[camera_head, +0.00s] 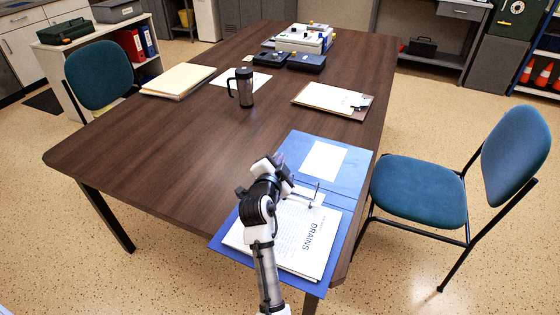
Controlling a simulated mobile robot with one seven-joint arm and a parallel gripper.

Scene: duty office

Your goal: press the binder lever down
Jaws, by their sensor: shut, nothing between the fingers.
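A blue binder (365,176) lies open at the near right end of the brown table, with a white page on its far cover and a stack of sheets marked "DRAINS" (312,235) on its near side. The metal ring and lever mechanism (314,194) stands near the binder's middle, partly hidden by my arm. I cannot tell the lever's exact position. My gripper (282,172) is over the left part of the binder, just left of the mechanism. It is shut and empty. I cannot tell whether it touches anything.
A dark mug (244,88) stands on the table (160,140) beyond the binder. A clipboard (330,98), folders (178,80), dark cases (305,62) and a white box (304,38) lie farther back. Blue chairs stand right (420,190) and left (98,74). The table's left near part is clear.

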